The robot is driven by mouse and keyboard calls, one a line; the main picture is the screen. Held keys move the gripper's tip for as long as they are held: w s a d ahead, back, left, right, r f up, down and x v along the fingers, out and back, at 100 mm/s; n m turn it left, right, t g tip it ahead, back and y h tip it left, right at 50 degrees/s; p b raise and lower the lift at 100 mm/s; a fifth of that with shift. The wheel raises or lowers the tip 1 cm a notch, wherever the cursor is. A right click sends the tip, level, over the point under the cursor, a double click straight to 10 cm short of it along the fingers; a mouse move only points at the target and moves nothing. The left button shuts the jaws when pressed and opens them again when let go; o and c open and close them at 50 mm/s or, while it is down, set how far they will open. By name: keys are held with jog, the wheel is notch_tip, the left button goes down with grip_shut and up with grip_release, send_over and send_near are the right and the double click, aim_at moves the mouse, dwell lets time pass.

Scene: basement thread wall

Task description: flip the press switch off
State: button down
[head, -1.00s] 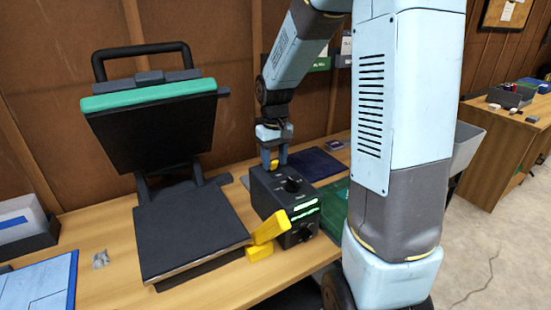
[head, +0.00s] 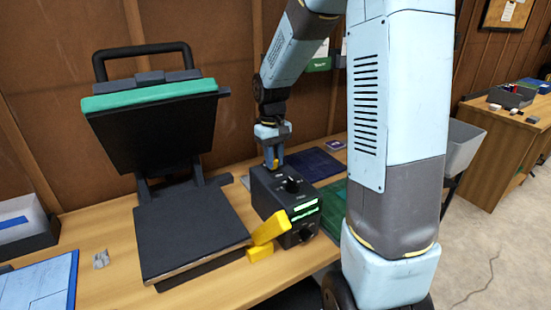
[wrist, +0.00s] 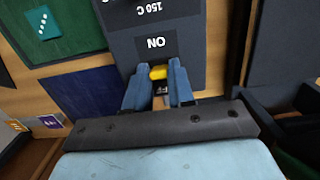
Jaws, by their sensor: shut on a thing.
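The press control box (head: 262,204) is a black box beside the heat press, with two lit green displays (head: 305,210) on its front and a dark knob (head: 291,185) on top. My gripper (head: 273,165) is at the far end of its top. In the wrist view, my gripper (wrist: 159,78) is shut on the small yellow press switch (wrist: 158,72), held between the blue fingertips. The upside-down ON label (wrist: 156,43) shows just beyond the fingertips. The switch's base is partly hidden by the fingers, so I cannot tell its exact position.
The heat press stands open at left, its upper plate (head: 155,130) raised above the lower plate (head: 188,228). A yellow block-like handle (head: 270,228) juts against the box's front left. A blue mat (head: 314,163) and green mat (head: 334,208) lie right of the box.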

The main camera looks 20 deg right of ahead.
jog(key=w+g, duration=0.1)
jog(key=g, duration=0.2)
jog(key=shift+w+a+g+h, duration=0.15)
jog(key=shift+w+g+h, duration=0.15)
jog(key=shift+w+g, duration=0.1)
jog(key=shift+w+a+f+g+h, duration=0.1)
jog(key=shift+w+g+h, duration=0.15)
jog(key=shift+g, duration=0.55)
jog(key=shift+w+f+g+h, duration=0.15)
jog(key=shift+w+g, duration=0.15)
jog(key=shift+g, duration=0.5)
jog(key=shift+r, duration=0.1)
jog(key=c, duration=1)
grip_release()
jog(key=shift+o, duration=0.2)
jog(key=shift+w, duration=0.1)
jog(key=v, duration=1.3)
jog(key=shift+w+r, duration=0.2)
jog(key=shift+w, duration=0.1)
